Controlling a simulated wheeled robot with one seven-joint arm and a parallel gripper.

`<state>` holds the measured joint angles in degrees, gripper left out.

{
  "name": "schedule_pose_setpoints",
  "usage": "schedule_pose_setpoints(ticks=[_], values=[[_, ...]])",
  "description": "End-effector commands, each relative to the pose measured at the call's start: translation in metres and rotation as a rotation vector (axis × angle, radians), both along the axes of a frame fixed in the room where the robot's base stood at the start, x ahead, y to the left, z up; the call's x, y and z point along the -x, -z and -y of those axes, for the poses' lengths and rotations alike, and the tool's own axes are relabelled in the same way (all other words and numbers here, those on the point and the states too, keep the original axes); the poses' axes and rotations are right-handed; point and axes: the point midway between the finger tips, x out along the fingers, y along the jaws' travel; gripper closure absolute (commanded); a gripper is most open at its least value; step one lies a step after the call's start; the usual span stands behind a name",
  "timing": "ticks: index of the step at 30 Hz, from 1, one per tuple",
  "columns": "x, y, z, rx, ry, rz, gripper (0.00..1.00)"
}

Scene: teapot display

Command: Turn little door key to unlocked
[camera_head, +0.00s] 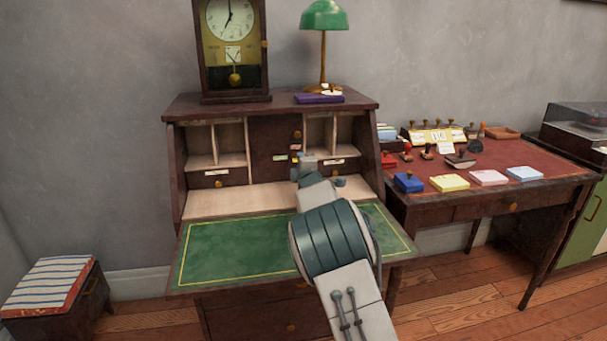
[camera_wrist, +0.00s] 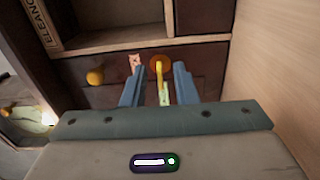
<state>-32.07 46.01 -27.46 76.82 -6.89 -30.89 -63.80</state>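The little door (camera_head: 272,138) is a dark wood panel in the middle of the desk's upper part, with a round brass knob (camera_head: 297,134). In the wrist view a yellow key (camera_wrist: 163,93) sticks out of a round orange-brown plate (camera_wrist: 160,62) on dark wood. My gripper (camera_wrist: 157,76) has one blue-grey finger on each side of the key, with gaps visible between fingers and key. It is open. In the head view my gripper (camera_head: 303,160) is low in front of the door and hides the key area.
The green writing surface (camera_head: 230,248) lies below my arm. Pale wooden compartments (camera_head: 320,135) flank the door. A clock (camera_head: 232,45) and green lamp (camera_head: 324,18) stand on top. A red-topped table (camera_head: 540,160) with stamps and pads is at right.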

Motion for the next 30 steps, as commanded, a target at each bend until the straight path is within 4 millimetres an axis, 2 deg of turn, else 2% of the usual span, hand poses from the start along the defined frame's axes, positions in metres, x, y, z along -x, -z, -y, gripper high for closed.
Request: schedule_pose_setpoints(ticks=[8,21,30], values=[[0.034,-0.001,0.009,-0.001,0.000,-0.001,0.74],[0.102,-0.001,0.028,-0.001,-0.001,-0.002,0.74],[0.129,0.000,0.035,-0.001,-0.001,0.000,0.74]])
